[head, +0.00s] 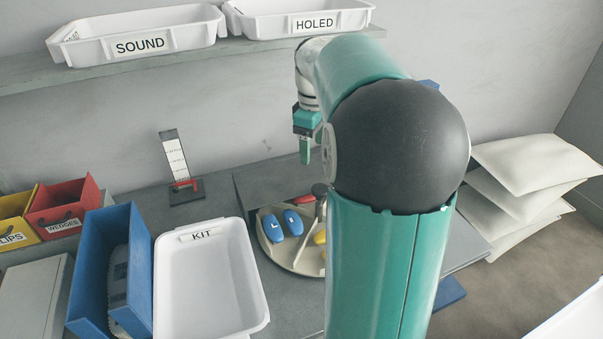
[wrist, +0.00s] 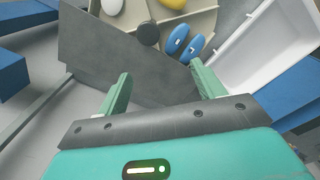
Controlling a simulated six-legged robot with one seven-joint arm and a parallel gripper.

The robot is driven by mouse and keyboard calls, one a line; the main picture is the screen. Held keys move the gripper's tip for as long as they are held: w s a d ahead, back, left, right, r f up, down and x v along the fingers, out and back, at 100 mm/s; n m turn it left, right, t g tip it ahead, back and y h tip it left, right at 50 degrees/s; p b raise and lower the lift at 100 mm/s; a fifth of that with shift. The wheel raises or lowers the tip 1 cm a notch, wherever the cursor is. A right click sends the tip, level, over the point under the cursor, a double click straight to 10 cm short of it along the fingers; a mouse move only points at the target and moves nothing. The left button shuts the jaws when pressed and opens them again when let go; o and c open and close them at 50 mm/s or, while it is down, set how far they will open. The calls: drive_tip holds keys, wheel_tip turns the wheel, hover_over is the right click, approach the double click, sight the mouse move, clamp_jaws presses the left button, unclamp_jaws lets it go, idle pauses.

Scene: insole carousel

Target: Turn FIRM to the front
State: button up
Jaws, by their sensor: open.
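The round cream carousel (head: 283,254) sits on the grey bench, partly hidden by my arm. It also shows at the top of the wrist view (wrist: 203,22). Two blue insoles (head: 272,228) lie side by side on it, with a red piece (head: 320,189) behind and a yellow piece (head: 320,238) to the right. The wrist view also shows a white piece (wrist: 111,6) and a dark round knob (wrist: 148,33). No FIRM label is readable. My gripper (head: 306,150) is open and empty, above and behind the carousel; its fingers (wrist: 160,71) touch nothing.
A white KIT tray (head: 240,265) stands left of the carousel, beside a blue holder (head: 137,240). SOUND (head: 135,60) and HOLED (head: 300,28) trays sit on the shelf above. A small upright gauge (head: 176,165) stands at the back. White cushions (head: 530,160) are stacked at right.

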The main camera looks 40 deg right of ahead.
drive_tip(key=d, duration=0.3)
hover_over(319, 206)
drive_tip(key=shift+n, duration=0.3)
drive_tip(key=f, duration=1.5)
drive_tip(key=shift+w+d, duration=0.35)
drive_tip(key=shift+w, duration=0.05)
drive_tip(key=shift+c, duration=0.2)
drive_tip(key=c, duration=1.3)
